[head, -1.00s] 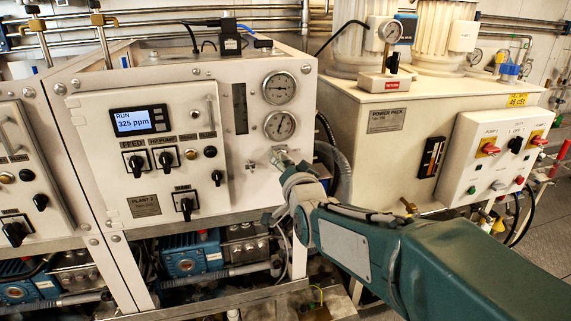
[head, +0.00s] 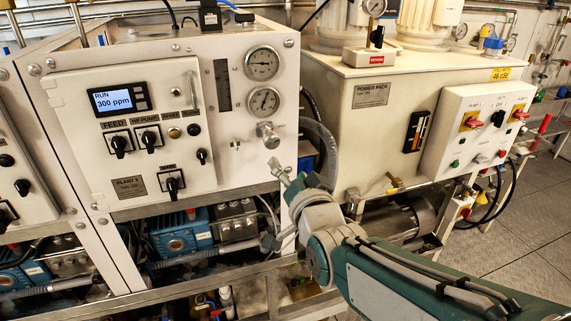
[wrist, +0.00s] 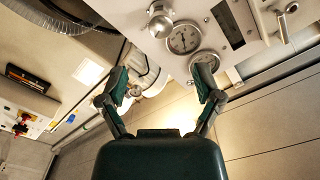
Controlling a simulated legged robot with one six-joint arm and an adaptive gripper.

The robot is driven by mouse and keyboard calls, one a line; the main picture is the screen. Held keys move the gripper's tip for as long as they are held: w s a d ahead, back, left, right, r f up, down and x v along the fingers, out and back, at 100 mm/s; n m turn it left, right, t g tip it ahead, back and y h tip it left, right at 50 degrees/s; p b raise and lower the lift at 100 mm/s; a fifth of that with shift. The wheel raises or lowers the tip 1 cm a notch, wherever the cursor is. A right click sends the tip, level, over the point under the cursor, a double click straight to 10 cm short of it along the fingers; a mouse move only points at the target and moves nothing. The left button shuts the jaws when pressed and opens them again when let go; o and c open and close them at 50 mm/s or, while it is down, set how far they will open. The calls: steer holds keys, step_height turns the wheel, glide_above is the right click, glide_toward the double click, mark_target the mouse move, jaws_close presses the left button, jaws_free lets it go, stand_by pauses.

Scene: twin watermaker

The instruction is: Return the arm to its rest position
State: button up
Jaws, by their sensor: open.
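My gripper (head: 283,172) is open and empty in the head view, below and slightly right of a silver knob (head: 267,136) on the white panel, apart from it. My teal arm reaches in from the lower right, still stretched out toward the panel. In the wrist view my gripper (wrist: 161,85) shows two spread fingers with nothing between them. The knob (wrist: 159,20) and two round gauges appear beyond the fingertips there.
The white watermaker panel (head: 205,95) has a display reading RUN 300 ppm, several black switches and two gauges (head: 263,82). A cream power pack cabinet (head: 345,130) stands to the right of it. Grey hoses run between them. Open tiled floor (head: 525,225) lies at the right.

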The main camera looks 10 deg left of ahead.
steer(key=shift+d, duration=0.1)
steer(key=s+d+f+g+h, duration=0.3)
steer(key=s+d, duration=0.3)
steer(key=d, duration=0.2)
steer(key=s+d+f+n+g+h, duration=0.1)
steer(key=s+d+f+g+h, duration=0.2)
steer(key=d, duration=0.6)
steer(key=s+d+f+g+h, duration=0.3)
steer(key=s+d+f, duration=0.1)
steer(key=s+d, duration=0.4)
steer(key=shift+s+d+f+g+h, duration=0.3)
steer(key=shift+d, duration=0.05)
stand_by(2.6)
